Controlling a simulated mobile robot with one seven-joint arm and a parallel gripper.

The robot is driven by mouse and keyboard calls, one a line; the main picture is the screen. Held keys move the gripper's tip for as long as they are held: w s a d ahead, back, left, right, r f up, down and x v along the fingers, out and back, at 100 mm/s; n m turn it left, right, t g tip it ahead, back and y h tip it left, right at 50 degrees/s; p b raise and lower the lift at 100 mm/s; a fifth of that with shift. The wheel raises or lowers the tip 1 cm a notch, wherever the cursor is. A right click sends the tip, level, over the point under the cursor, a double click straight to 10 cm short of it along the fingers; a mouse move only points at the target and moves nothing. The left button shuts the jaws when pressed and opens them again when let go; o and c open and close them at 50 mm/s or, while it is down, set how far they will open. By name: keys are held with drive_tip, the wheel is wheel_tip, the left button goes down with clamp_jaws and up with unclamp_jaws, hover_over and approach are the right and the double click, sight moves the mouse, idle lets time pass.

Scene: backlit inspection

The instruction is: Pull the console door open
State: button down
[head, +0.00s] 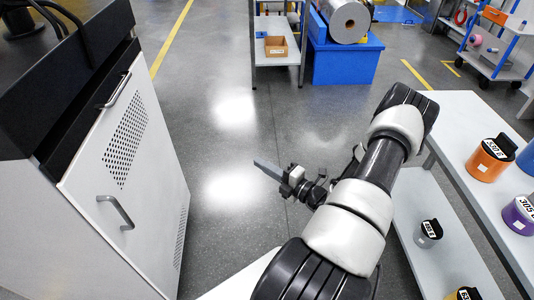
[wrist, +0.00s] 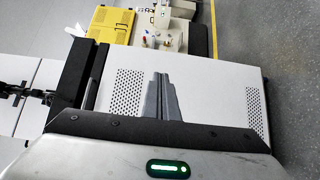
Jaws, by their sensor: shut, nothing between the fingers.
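The console (head: 28,205) stands at the left in the head view. Its pale door (head: 150,165) has a perforated patch and a grey bar handle (head: 116,212) low on its face. A second bar handle (head: 117,90) is near the top edge. I cannot tell whether the door stands slightly ajar. My gripper (head: 258,164) is shut and empty, in the air to the right of the door and apart from both handles. In the wrist view the closed fingers (wrist: 160,80) point over the white perforated door panel (wrist: 210,88). No handle is clearly visible there.
Open grey floor (head: 228,125) lies between the console and my arm. A white bench (head: 470,130) with labelled canisters is at the right, with a lower shelf (head: 410,195). A shelf rack (head: 278,55) and blue plinth (head: 345,62) stand at the back.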

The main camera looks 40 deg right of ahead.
drive_tip(key=c, duration=2.5)
unclamp_jaws()
drive_tip(key=s+a, duration=0.3)
drive_tip(key=s, duration=0.1)
drive_tip(key=shift+a+p, duration=0.35)
drive_tip(key=shift+a, duration=0.05)
drive_tip(key=o, duration=0.7)
drive_tip(key=shift+s+a, duration=0.2)
drive_tip(key=a+r+n+g+y+p, duration=0.2)
drive_tip(key=a+r+n+g+y, duration=0.3)
drive_tip(key=a+n, duration=0.75)
drive_tip(key=a+r+n+g+y+p, duration=0.15)
drive_tip(key=a+n+g+y, duration=0.55)
drive_tip(key=n, duration=1)
drive_tip(key=shift+m+t, duration=0.35)
drive_tip(key=shift+t, duration=0.05)
drive_tip(key=x, duration=0.5)
drive_tip(key=b+x, duration=0.1)
drive_tip(key=x, duration=0.5)
drive_tip(key=s+x, duration=0.1)
drive_tip(key=x, duration=0.4)
drive_tip(key=shift+w+a+r+b, duration=0.15)
drive_tip(key=shift+a+r+b, duration=0.15)
drive_tip(key=shift+a, duration=0.25)
drive_tip(key=shift+c, duration=0.2)
clamp_jaws()
